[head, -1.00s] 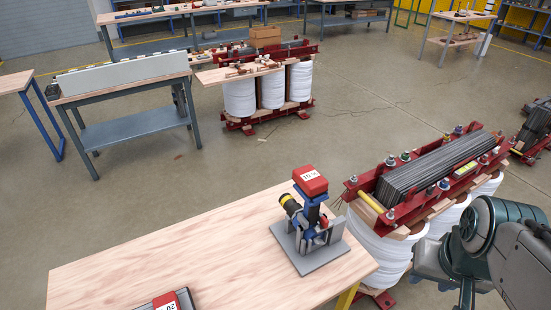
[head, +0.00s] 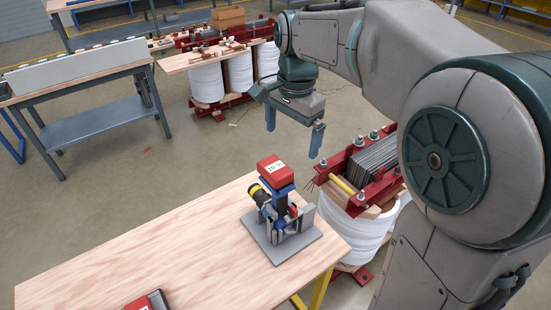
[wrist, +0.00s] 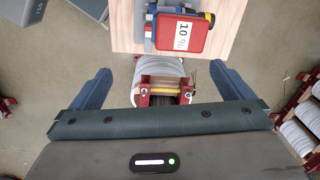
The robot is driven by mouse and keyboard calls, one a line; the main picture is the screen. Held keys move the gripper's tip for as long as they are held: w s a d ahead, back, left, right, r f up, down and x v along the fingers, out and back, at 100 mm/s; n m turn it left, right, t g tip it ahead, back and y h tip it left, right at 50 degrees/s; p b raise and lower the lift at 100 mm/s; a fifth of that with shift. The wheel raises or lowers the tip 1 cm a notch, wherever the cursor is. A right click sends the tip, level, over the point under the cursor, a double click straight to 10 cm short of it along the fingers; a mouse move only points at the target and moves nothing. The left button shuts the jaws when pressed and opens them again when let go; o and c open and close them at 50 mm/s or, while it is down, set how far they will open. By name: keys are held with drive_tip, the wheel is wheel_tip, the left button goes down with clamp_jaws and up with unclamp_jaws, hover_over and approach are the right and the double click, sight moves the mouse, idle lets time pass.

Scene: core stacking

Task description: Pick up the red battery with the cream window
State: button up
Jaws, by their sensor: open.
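A red battery with a pale label reading 10 % (head: 270,166) sits on top of a blue and black power tool (head: 272,203), held in a grey stand (head: 280,243) on the wooden table. It also shows in the wrist view (wrist: 180,36), beyond my fingers at the top. A second red block with a pale label (head: 138,303) is cut off at the bottom edge of the head view. My gripper (head: 294,132) is open and empty, its blue fingers pointing down, above and behind the battery in the head view. It also shows in the wrist view (wrist: 158,72).
The wooden table (head: 130,250) is mostly bare left of the stand. A red-framed transformer with white coils (head: 362,235) stands just right of the table, below my arm. Another transformer (head: 238,72) and a grey workbench (head: 100,110) stand farther back.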

sight(275, 166)
drive_tip(key=w+a+m, duration=0.2)
drive_tip(key=w+a, duration=0.1)
drive_tip(key=a, duration=0.1)
drive_tip(key=shift+h, duration=0.3)
drive_tip(key=f, duration=1.3)
drive_tip(key=shift+s+d+p, duration=0.2)
drive_tip(key=shift+d+p, duration=0.1)
drive_tip(key=shift+p, duration=0.05)
drive_tip(key=shift+r, duration=0.1)
drive_tip(key=c, duration=1.2)
